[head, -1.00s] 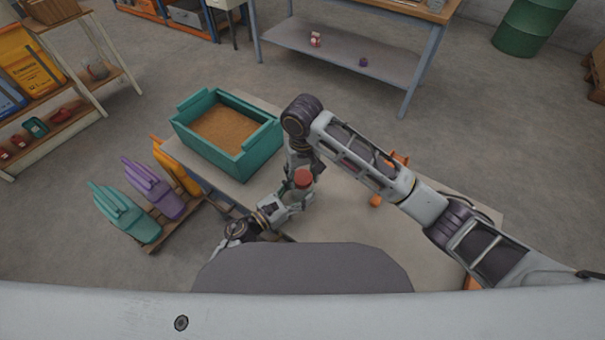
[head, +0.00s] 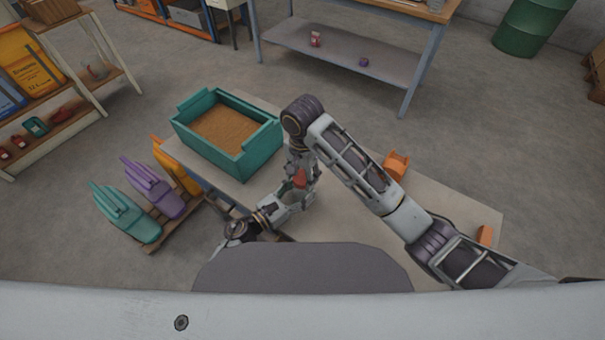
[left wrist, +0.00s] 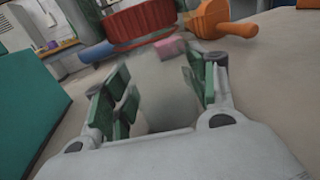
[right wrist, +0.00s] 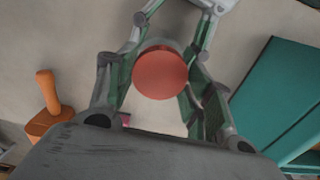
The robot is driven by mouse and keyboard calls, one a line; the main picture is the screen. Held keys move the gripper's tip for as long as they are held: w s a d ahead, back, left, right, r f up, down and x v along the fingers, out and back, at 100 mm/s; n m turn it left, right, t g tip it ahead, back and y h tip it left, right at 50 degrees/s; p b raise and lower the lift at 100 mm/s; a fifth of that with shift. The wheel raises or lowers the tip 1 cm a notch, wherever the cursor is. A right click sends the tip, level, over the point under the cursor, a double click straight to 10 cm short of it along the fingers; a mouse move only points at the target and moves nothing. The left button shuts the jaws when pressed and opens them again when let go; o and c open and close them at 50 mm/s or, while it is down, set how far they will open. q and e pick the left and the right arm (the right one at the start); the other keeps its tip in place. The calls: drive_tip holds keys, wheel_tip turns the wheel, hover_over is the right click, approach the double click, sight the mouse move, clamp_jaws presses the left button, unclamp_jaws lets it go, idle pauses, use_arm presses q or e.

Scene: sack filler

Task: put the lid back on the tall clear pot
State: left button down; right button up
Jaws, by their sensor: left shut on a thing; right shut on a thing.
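The red lid (right wrist: 160,75) is between the fingers of my right gripper (right wrist: 158,82), which is shut on it. In the left wrist view the lid (left wrist: 145,22) is over the upper end of the tall clear pot (left wrist: 163,85); I cannot tell whether they touch. My left gripper (left wrist: 158,92) is shut around the pot's side. In the head view the lid (head: 300,180) is partly covered by my right gripper (head: 301,170), directly above my left gripper (head: 296,197). The pot is hard to make out there.
A teal bin of brown grain (head: 249,166) stands at the table's left end. An orange scoop (head: 397,164) lies on the table (head: 350,222) beyond my right arm. Another orange piece (head: 485,236) is near the right edge. Teal, purple and orange scoops stand on a floor rack at left.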

drive_tip(key=shift+m, duration=0.5)
drive_tip(key=o, duration=0.8)
drive_tip(key=shift+r, duration=0.35)
wheel_tip(320, 180, up, 11)
drive_tip(key=shift+r, duration=0.15)
idle(0.7)
use_arm(q)
drive_tip(key=shift+c, duration=2)
unclamp_jaws()
